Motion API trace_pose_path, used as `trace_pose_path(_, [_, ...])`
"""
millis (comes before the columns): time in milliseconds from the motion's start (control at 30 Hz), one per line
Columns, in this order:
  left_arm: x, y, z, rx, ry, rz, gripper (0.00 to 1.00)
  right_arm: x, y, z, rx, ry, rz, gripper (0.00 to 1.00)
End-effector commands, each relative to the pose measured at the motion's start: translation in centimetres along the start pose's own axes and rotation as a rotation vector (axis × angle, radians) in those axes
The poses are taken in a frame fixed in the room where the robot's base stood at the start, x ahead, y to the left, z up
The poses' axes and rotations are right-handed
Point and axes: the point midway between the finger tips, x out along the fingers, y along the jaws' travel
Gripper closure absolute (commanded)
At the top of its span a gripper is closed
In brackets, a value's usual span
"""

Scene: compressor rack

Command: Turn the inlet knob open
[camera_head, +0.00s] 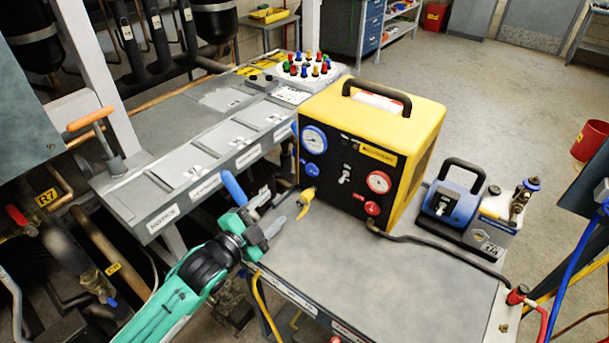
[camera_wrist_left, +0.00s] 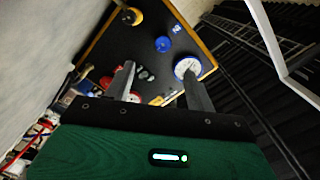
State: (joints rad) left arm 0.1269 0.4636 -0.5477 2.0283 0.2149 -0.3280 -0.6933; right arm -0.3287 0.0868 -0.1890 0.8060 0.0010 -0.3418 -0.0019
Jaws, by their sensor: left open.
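The yellow recovery machine (camera_head: 425,125) stands on the grey cart, its black front panel facing my left arm. The blue inlet knob (camera_head: 311,169) sits below the blue gauge (camera_head: 314,139); it also shows in the left wrist view (camera_wrist_left: 163,44), beyond the fingertips. A red knob (camera_head: 372,208) sits below the red gauge (camera_head: 379,182). My left gripper (camera_head: 278,207) is open and empty, left of the panel and apart from the knob. Its two fingers (camera_wrist_left: 158,73) point toward the panel in the wrist view. My right gripper is out of view.
A yellow fitting (camera_head: 306,197) sticks out at the panel's lower left, near my left fingers. A blue vacuum pump (camera_head: 450,203) and black hose (camera_head: 440,246) are on the right. The cart top (camera_head: 390,285) is clear in front. A grey bench (camera_head: 150,205) runs behind.

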Motion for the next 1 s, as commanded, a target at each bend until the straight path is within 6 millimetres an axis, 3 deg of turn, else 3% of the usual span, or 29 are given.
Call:
trace_pose_path(267, [2.2, -0.8, -0.5, 0.036, 0.034, -0.019, 0.44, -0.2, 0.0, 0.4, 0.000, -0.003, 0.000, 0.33])
trace_pose_path(700, [11.0, -0.9, -0.8, 0.034, 0.032, -0.017, 0.44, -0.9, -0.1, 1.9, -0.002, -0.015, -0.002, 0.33])
trace_pose_path(1000, [14.0, -0.8, -0.8, 0.035, 0.033, -0.016, 0.44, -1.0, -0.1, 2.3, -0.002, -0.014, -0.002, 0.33])
